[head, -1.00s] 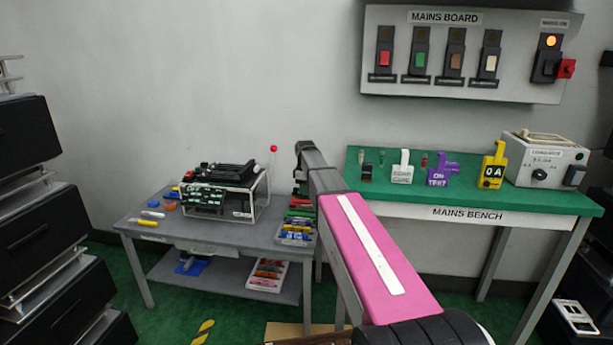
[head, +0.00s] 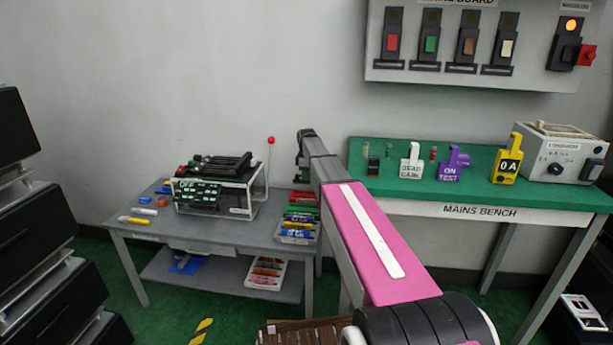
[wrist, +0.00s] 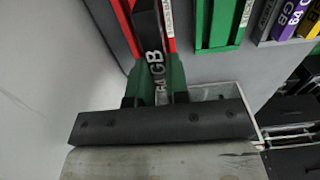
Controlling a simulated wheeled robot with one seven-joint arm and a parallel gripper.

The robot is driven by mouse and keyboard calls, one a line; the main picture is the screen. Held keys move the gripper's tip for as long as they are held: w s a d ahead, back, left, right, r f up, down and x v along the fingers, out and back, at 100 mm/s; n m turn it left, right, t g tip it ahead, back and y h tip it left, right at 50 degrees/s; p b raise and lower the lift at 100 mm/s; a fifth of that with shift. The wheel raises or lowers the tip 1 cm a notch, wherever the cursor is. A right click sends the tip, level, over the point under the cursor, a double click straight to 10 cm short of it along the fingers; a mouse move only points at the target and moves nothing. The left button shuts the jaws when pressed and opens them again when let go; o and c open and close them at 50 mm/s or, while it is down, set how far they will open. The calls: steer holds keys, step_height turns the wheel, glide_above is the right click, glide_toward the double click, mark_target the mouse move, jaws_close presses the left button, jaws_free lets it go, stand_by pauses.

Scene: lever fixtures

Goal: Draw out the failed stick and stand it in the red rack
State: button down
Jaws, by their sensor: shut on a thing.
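In the wrist view my gripper (wrist: 157,82) is shut on a dark stick (wrist: 153,40) with a white "64 GB" label, held between green finger pads. The stick points away from the palm, over or into the red rack (wrist: 125,24); I cannot tell whether its far end touches the rack. In the head view my arm reaches to the right end of the grey table, and my gripper (head: 302,175) is small there, just above the red rack (head: 304,193). The stick cannot be made out in that view.
A white frame with dark modules (head: 215,190) and a red-knobbed lever (head: 271,141) stand left of my gripper. The green-topped mains bench (head: 400,190) is to the right.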

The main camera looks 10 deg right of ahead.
steer(key=shift+f, duration=0.15)
steer(key=shift+f, duration=2.75)
steer(key=shift+f, duration=1.55)
steer(key=c, duration=1)
jaws_free()
steer(key=shift+r, duration=0.1)
step_height(320, 180, up, 11)
steer(key=shift+f, duration=0.2)
